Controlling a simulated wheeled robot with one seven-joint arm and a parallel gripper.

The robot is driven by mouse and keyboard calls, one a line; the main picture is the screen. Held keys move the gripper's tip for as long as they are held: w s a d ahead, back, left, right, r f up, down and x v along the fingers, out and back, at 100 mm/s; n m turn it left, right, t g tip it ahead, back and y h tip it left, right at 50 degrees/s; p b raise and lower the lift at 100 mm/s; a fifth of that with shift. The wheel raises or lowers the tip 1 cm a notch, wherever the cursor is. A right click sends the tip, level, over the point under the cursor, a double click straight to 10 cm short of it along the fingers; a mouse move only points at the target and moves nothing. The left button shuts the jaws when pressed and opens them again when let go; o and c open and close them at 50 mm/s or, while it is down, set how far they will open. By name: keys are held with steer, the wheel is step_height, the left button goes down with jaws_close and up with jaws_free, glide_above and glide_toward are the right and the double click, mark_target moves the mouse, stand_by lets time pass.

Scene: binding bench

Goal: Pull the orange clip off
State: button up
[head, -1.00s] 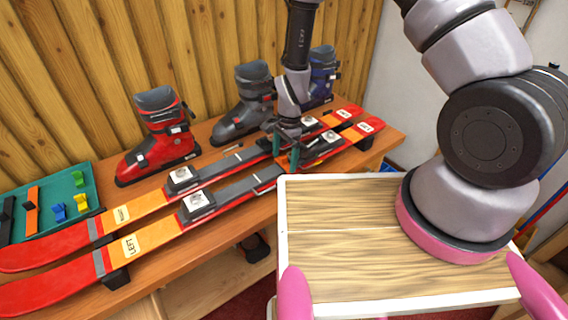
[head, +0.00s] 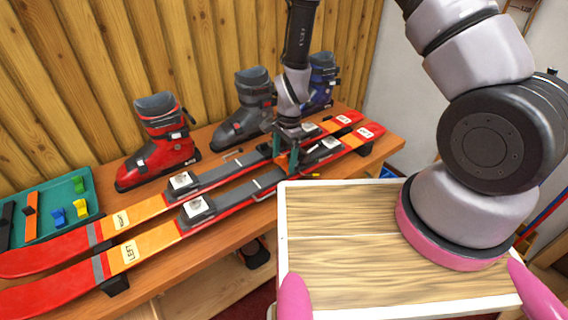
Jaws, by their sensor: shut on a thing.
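Two red and orange skis lie side by side on the wooden bench: the near ski marked LEFT (head: 146,247) and the far ski (head: 140,211). My gripper (head: 286,160) points down over the skis, towards their right-hand half, between the front and rear bindings. Its teal fingers are shut on a small orange piece, which looks like the orange clip (head: 283,161). The fingers hide most of the clip. I cannot tell whether it still touches the skis.
A red boot (head: 160,145), a grey boot (head: 243,112) and a blue boot (head: 322,80) stand behind the skis. A green tray (head: 88,181) at the left holds coloured pieces. A white-edged wooden box top (head: 340,262) fills the front right. A plank wall closes the back.

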mark_target(284, 156)
step_height(284, 156, up, 14)
steer(key=shift+f, duration=0.2)
stand_by(0.9)
steer(key=shift+d+f, duration=0.1)
